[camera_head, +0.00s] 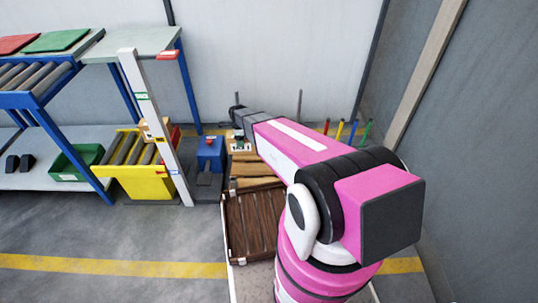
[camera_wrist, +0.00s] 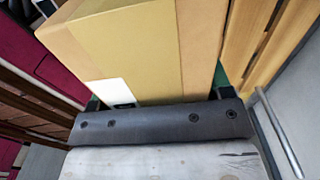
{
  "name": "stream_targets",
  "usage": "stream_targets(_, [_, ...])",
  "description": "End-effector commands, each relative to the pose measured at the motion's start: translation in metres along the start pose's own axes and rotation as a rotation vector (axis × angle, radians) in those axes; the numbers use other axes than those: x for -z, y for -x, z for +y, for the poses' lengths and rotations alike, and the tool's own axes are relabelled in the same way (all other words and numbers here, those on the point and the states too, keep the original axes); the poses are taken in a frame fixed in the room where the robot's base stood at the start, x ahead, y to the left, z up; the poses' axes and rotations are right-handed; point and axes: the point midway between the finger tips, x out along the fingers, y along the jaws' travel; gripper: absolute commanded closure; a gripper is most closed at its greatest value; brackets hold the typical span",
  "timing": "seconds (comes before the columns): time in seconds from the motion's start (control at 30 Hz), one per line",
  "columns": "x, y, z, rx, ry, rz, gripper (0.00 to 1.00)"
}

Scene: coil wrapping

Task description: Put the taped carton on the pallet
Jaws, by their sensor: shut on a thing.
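A tan carton (camera_wrist: 120,50) with a white and black label fills the top of the wrist view. My gripper (camera_wrist: 158,98) is shut on it, with the dark palm bar close to the carton's near face. In the head view, part of the carton (camera_head: 241,148) shows beneath the end of my arm, above light wooden slats (camera_head: 256,183). The arm hides much of it and the fingertips there. Light wooden boards (camera_wrist: 262,35) also show right of the carton in the wrist view. A dark brown slatted wooden platform (camera_head: 250,225) lies nearer. I cannot tell whether the carton touches the slats.
A blue box-like unit (camera_head: 211,152) and a white post (camera_head: 152,120) stand left of the slats. A yellow roller stand (camera_head: 133,180) and a blue-framed table (camera_head: 135,45) are further left. Coloured posts (camera_head: 352,130) stand at the back right, near the grey wall (camera_head: 480,150).

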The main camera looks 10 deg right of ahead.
Motion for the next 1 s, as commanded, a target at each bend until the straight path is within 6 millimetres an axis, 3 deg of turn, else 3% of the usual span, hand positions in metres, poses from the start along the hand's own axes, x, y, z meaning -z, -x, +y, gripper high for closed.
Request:
stream_targets(0.17, [0.011,-0.014,-0.001,0.0,-0.022,0.0,0.77])
stream_targets(0.7, [0.101,-0.071,-0.017,0.0,-0.02,0.0,0.77])
stream_targets(1.0, [0.113,-0.083,-0.019,0.0,-0.017,0.0,0.77])
